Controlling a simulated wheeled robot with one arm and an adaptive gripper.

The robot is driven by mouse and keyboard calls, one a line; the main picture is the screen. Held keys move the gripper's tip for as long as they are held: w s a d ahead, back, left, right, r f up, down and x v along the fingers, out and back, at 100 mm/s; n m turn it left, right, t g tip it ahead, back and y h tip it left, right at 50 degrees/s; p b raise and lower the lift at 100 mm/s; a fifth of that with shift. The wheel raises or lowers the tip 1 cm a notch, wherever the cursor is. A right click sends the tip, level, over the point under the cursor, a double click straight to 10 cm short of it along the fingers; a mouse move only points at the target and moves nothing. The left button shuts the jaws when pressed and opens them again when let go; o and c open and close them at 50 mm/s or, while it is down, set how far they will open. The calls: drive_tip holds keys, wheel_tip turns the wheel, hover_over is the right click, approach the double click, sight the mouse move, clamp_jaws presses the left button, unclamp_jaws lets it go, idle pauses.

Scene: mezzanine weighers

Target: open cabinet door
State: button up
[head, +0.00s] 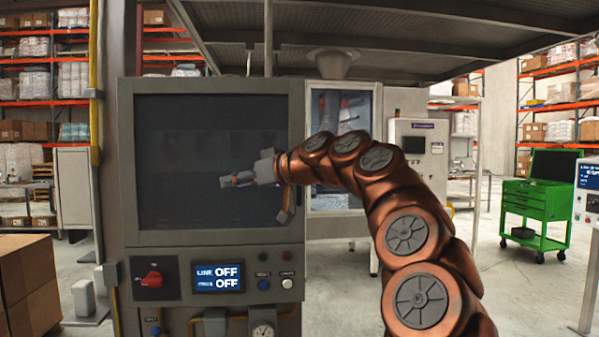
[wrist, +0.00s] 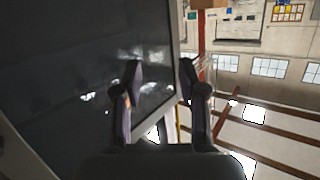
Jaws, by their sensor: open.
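A grey cabinet (head: 128,160) stands ahead in the head view. Its front is a large dark glass panel (head: 180,140) in a grey frame, and the panel looks flush with the front. I cannot make out a handle; my arm covers part of the right edge. My gripper (head: 222,181) is in front of the panel, right of its middle, pointing left. In the wrist view my gripper (wrist: 159,77) has its two fingers apart with nothing held between them. The dark panel (wrist: 60,70) fills the left side there, and its edge runs behind the fingers. I cannot tell whether they touch it.
Below the panel are a red rotary switch (head: 152,279) and a small display (head: 217,276) reading OFF twice. A platform (head: 400,25) hangs overhead. A green tool cart (head: 535,205) stands at the right, cardboard boxes (head: 30,285) at the left.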

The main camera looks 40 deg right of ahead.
drive_tip(key=s+d+r+m+t+h+b, duration=0.1)
drive_tip(key=s+d+m+t+h, duration=0.15)
drive_tip(key=d, duration=0.75)
drive_tip(key=s+d+r+m+t+h, duration=0.1)
drive_tip(key=s+d+h, duration=0.2)
drive_tip(key=d, duration=0.7)
drive_tip(key=shift+n, duration=0.35)
drive_tip(key=shift+w+d+r+p, duration=0.15)
drive_tip(key=shift+w+p, duration=0.55)
drive_tip(key=shift+w, duration=1.25)
drive_tip(key=shift+w+d+f+p, duration=0.15)
drive_tip(key=shift+w+p, duration=0.55)
drive_tip(key=shift+w, duration=1.2)
drive_tip(key=shift+r, duration=0.15)
drive_tip(key=shift+c, duration=0.3)
clamp_jaws()
